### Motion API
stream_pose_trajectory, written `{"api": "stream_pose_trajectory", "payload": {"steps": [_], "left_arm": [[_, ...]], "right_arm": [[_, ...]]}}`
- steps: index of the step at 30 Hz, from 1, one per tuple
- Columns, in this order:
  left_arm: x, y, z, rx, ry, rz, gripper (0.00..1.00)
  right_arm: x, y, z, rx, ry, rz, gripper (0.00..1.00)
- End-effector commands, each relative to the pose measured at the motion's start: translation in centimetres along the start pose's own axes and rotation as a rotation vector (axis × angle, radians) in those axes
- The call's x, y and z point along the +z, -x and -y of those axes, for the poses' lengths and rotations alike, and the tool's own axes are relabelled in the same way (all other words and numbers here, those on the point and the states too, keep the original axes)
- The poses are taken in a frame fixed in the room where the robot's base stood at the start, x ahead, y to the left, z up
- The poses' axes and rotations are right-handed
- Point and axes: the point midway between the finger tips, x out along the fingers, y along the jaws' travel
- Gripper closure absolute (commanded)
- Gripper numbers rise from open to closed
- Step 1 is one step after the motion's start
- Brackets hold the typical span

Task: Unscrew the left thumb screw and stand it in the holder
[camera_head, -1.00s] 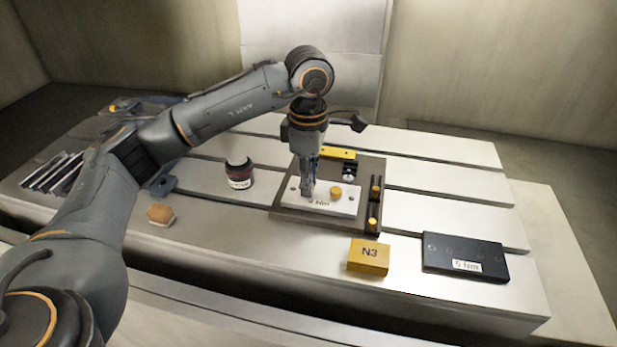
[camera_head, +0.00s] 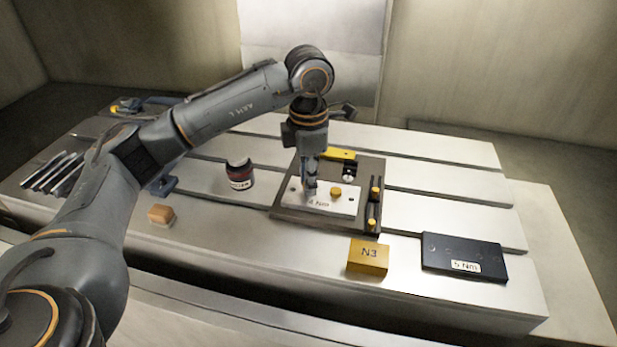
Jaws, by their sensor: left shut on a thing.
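My left gripper (camera_head: 309,189) points straight down over the left part of a white plate (camera_head: 328,204). It is shut on the left thumb screw, which the fingers hide. A second, yellow thumb screw (camera_head: 336,192) stands on the plate just right of the fingers. The plate lies on a dark mould base (camera_head: 288,214). A black block with a row of holes (camera_head: 465,256), labelled "5 Nm", lies at the right and looks like the holder; its holes appear empty. My right gripper is not in view.
A yellow block marked N3 (camera_head: 368,257) sits in front of the base. A dark rail with yellow knobs (camera_head: 374,205) runs along the base's right side.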

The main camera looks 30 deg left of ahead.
Motion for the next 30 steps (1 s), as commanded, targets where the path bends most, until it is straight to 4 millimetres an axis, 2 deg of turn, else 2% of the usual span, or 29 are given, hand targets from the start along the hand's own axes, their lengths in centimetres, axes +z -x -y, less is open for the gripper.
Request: {"api": "stream_pose_trajectory", "payload": {"steps": [30], "left_arm": [[0.0, 5.1, 0.0, 0.0, -0.001, 0.001, 1.0]], "right_arm": [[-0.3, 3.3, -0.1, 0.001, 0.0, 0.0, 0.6]]}}
